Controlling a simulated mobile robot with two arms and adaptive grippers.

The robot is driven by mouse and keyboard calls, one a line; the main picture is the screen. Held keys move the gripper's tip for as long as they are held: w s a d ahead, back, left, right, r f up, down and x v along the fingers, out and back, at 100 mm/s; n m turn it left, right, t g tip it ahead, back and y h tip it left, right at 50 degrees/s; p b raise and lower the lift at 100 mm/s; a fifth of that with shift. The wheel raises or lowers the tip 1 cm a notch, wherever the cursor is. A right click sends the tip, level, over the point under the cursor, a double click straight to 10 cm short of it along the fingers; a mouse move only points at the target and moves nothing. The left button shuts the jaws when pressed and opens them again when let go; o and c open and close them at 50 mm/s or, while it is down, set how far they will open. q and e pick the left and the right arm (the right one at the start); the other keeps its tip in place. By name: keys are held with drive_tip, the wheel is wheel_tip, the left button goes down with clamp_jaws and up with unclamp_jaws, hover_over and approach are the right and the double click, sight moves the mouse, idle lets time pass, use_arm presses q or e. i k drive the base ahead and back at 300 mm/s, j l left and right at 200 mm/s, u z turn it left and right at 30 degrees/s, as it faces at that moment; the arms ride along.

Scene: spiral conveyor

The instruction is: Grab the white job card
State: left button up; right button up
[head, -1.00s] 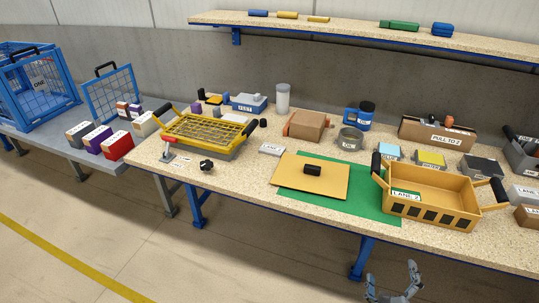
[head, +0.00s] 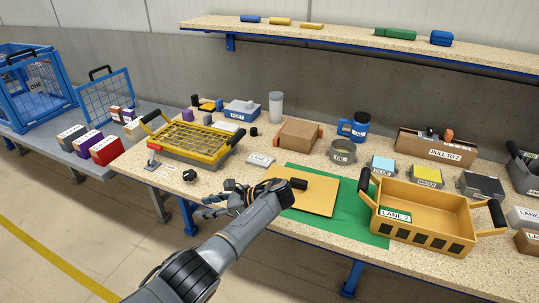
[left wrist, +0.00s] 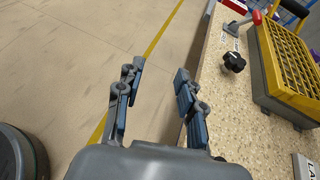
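A small white card-like block with dark lettering (head: 260,160) lies flat on the speckled bench, between the yellow mesh tray and the tan board. It appears to be the job card. Part of a white lettered piece (left wrist: 306,167) shows at the lower right edge of the left wrist view. My left gripper (head: 206,206) is at the bench's front edge, nearer than the card and left of it. In the left wrist view its fingers (left wrist: 160,78) are apart with nothing between them, over the floor beside the bench. My right gripper is not in view.
The yellow mesh tray (head: 190,143) and a black knob (head: 189,175) stand left of the card. The tan board (head: 318,196) with a black handle lies on a green mat (head: 350,228) to the right. A yellow tote (head: 425,232) stands farther right.

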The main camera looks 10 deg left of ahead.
sight(255, 159)
drive_tip(key=i+l, duration=0.3)
drive_tip(key=i+l+u, duration=0.1)
drive_tip(key=i+l, duration=0.2)
drive_tip(key=l, duration=0.2)
drive_tip(key=i+l, duration=0.25)
drive_tip(key=l, duration=0.2)
drive_tip(key=i+l+u, duration=0.15)
drive_tip(key=i+l, duration=0.15)
drive_tip(key=l, duration=0.1)
